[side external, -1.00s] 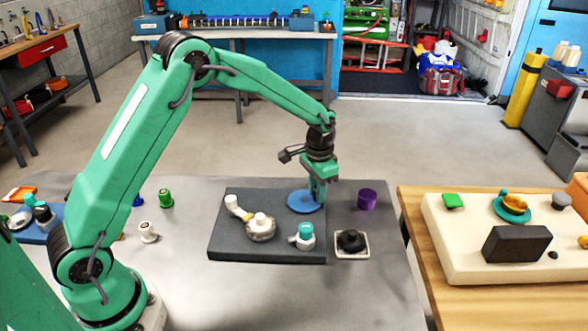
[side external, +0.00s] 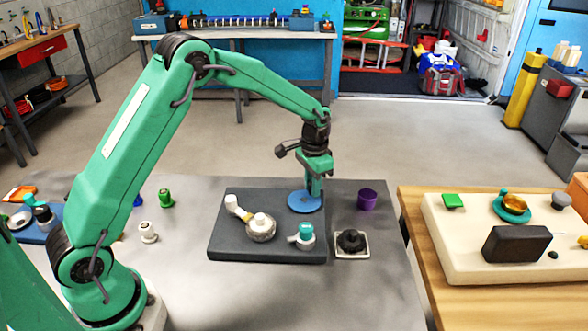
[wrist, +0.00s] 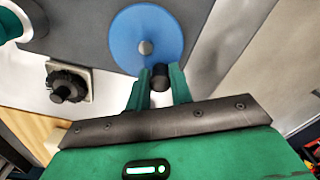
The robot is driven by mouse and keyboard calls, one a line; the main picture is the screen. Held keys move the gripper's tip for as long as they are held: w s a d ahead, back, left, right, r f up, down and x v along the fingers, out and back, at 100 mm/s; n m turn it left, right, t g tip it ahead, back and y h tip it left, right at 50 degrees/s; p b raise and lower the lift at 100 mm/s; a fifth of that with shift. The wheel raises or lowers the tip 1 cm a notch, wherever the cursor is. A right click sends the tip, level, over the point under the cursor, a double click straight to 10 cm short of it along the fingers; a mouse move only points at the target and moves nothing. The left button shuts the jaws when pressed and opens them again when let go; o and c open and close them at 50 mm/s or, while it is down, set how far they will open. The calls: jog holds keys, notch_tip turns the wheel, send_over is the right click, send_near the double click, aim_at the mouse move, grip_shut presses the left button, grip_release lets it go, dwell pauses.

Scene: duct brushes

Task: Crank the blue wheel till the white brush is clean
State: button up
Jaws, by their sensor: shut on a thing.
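The blue wheel (side external: 304,202) lies flat at the back right of the dark grey board (side external: 232,250). In the wrist view the blue wheel (wrist: 125,40) has a grey hub and a black handle (wrist: 160,77) near its rim. My gripper (wrist: 160,86) is shut on this handle, one green finger on each side. In the side view my gripper (side external: 315,193) points down at the wheel's right part and hides some of it. A white part with an arm (side external: 233,203) joins a round pale housing (side external: 262,231) on the board. I cannot tell which part is the brush.
A white part with a teal top (side external: 305,236) stands at the board's front right. A black knob on a pale square base (side external: 351,243) and a purple cup (side external: 367,199) sit right of the board. Green (side external: 166,198) and white (side external: 148,232) pieces stand to its left.

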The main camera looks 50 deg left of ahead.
aim_at(298, 193)
jog(key=shift+s+a, duration=0.1)
jog(key=shift+s+a, duration=0.15)
jog(key=shift+a, duration=0.4)
dwell(0.3)
jog(key=shift+s+a, duration=0.25)
jog(key=shift+a, duration=0.05)
jog(key=shift+s+a, duration=0.15)
jog(key=shift+s+a, duration=0.3)
jog(key=shift+s, duration=0.25)
